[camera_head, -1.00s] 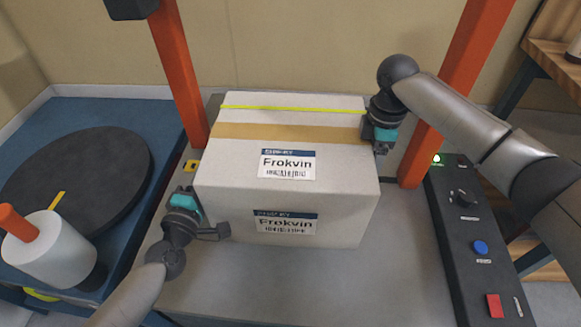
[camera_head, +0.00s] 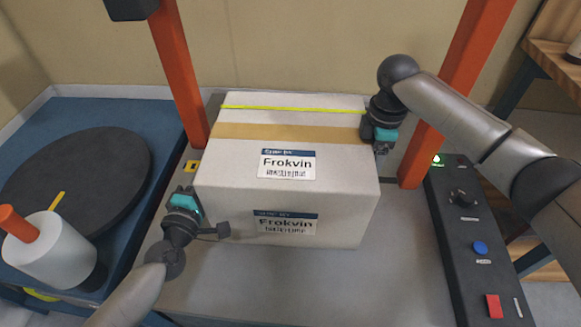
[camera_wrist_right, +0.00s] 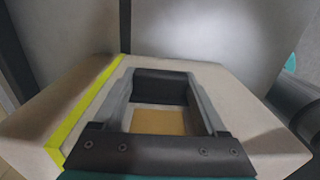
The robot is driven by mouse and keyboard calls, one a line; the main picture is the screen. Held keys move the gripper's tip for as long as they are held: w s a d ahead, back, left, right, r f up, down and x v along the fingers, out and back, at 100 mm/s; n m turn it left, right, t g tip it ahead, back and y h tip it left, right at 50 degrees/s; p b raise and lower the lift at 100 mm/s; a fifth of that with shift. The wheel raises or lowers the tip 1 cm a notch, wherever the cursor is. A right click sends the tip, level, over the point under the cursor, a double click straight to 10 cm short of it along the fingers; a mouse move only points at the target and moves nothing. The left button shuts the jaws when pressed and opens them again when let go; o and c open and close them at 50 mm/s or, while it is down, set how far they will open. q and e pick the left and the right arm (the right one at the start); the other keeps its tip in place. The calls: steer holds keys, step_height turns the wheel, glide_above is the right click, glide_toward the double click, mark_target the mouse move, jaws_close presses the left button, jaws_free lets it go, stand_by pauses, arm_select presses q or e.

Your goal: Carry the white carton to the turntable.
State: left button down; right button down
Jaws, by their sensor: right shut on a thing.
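The white carton (camera_head: 225,190) stands upright on the grey table between two orange posts. It has brown tape, a yellow-green line across its top and "Frokvin" labels on top and front. My right gripper (camera_head: 383,140) is shut on the carton at its right side near the top; the wrist view shows its frame (camera_wrist_right: 165,150) close against the carton (camera_wrist_right: 255,120). My left gripper (camera_head: 205,218) is at the carton's left front, one dark finger close to the front face; its jaw opening and contact are unclear. The dark round turntable (camera_head: 80,175) lies on a blue base at the left.
A white cylinder with an orange top (camera_head: 50,250) stands at the turntable's front edge. Orange posts rise at the left (camera_head: 180,75) and right (camera_head: 440,110) of the carton. A black control panel (camera_head: 470,235) with buttons lies at the right. The table front (camera_head: 300,285) is clear.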

steer(key=shift+w+r+p, duration=0.15)
steer(key=shift+r+p, duration=2.15)
steer(key=shift+r, duration=0.3)
